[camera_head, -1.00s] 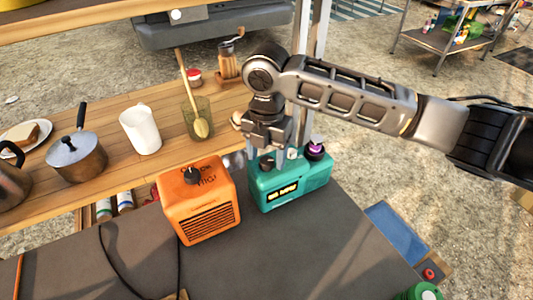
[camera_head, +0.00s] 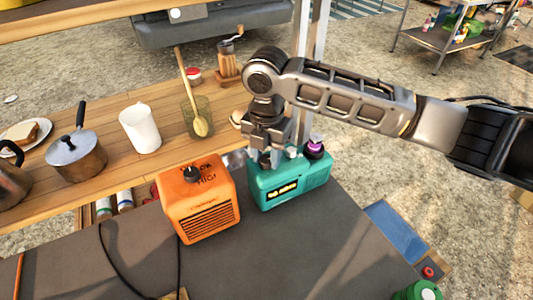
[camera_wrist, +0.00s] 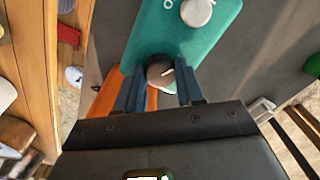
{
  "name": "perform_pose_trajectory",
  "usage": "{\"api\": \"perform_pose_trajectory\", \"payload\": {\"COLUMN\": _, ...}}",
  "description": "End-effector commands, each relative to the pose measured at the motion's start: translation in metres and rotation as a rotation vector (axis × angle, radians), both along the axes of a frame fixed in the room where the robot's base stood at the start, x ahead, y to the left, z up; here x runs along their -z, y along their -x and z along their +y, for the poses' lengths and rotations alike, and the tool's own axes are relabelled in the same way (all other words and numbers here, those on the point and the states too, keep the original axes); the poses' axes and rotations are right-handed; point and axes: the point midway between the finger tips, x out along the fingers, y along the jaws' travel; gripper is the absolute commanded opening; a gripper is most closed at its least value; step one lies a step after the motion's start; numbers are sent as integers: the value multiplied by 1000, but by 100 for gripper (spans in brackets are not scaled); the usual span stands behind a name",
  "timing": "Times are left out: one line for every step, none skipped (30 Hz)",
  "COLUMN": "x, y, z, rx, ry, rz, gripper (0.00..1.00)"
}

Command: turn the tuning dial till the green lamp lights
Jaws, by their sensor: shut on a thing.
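A teal radio (camera_head: 300,182) stands on the grey counter, with a lit yellow display (camera_head: 282,192) on its front. My gripper (camera_head: 267,154) points down at the radio's top left end. In the wrist view its two blue-grey fingers (camera_wrist: 161,88) are shut on a dark round dial (camera_wrist: 160,72) with a pale pointer line. A second, pale grey knob (camera_wrist: 197,12) sits further along the radio's top, apart from the fingers. A small white-ringed spot (camera_wrist: 168,4) lies beside that knob. I see no green light; the display text is too small to read.
An orange heater (camera_head: 200,205) with a black knob stands close left of the radio. A purple-topped dark object (camera_head: 315,148) is at the radio's right end. A metal post (camera_head: 310,60) rises behind. The grey counter (camera_head: 290,250) in front is mostly clear.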

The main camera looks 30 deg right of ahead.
Motion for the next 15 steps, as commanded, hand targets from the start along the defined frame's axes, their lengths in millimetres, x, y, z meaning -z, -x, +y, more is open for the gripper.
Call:
{"api": "perform_pose_trajectory", "payload": {"x": -1, "y": 0, "z": 0, "rx": 6, "ry": -1, "rz": 0, "gripper": 7}}
{"api": "perform_pose_trajectory", "payload": {"x": -1, "y": 0, "z": 0, "rx": 16, "ry": -1, "rz": 0, "gripper": 7}}
{"api": "perform_pose_trajectory", "payload": {"x": -2, "y": 0, "z": 1, "rx": 37, "ry": -3, "rz": 1, "gripper": 7}}
{"api": "perform_pose_trajectory", "payload": {"x": -2, "y": 0, "z": 1, "rx": 58, "ry": -3, "rz": 1, "gripper": 7}}
{"api": "perform_pose_trajectory", "payload": {"x": -3, "y": 1, "z": 1, "rx": 84, "ry": -3, "rz": 2, "gripper": 7}}
{"api": "perform_pose_trajectory", "payload": {"x": -3, "y": 1, "z": 1, "rx": 122, "ry": -4, "rz": 3, "gripper": 7}}
{"api": "perform_pose_trajectory", "payload": {"x": -3, "y": 1, "z": 1, "rx": 151, "ry": -4, "rz": 2, "gripper": 7}}
{"api": "perform_pose_trajectory", "payload": {"x": -3, "y": 1, "z": 2, "rx": 179, "ry": -5, "rz": 2, "gripper": 7}}
{"api": "perform_pose_trajectory", "payload": {"x": -3, "y": 1, "z": 1, "rx": 216, "ry": -4, "rz": 2, "gripper": 7}}
{"api": "perform_pose_trajectory", "payload": {"x": -3, "y": 1, "z": 1, "rx": 240, "ry": -4, "rz": 2, "gripper": 7}}
{"api": "perform_pose_trajectory", "payload": {"x": -3, "y": 1, "z": 1, "rx": 262, "ry": -3, "rz": 2, "gripper": 7}}
{"api": "perform_pose_trajectory", "payload": {"x": -2, "y": 0, "z": 1, "rx": 286, "ry": -2, "rz": 2, "gripper": 7}}
{"api": "perform_pose_trajectory", "payload": {"x": -2, "y": 0, "z": 1, "rx": 301, "ry": -2, "rz": 2, "gripper": 7}}
{"api": "perform_pose_trajectory", "payload": {"x": -2, "y": 0, "z": 1, "rx": 312, "ry": -3, "rz": 1, "gripper": 7}}
{"api": "perform_pose_trajectory", "payload": {"x": -1, "y": 0, "z": 0, "rx": 322, "ry": -1, "rz": 0, "gripper": 7}}
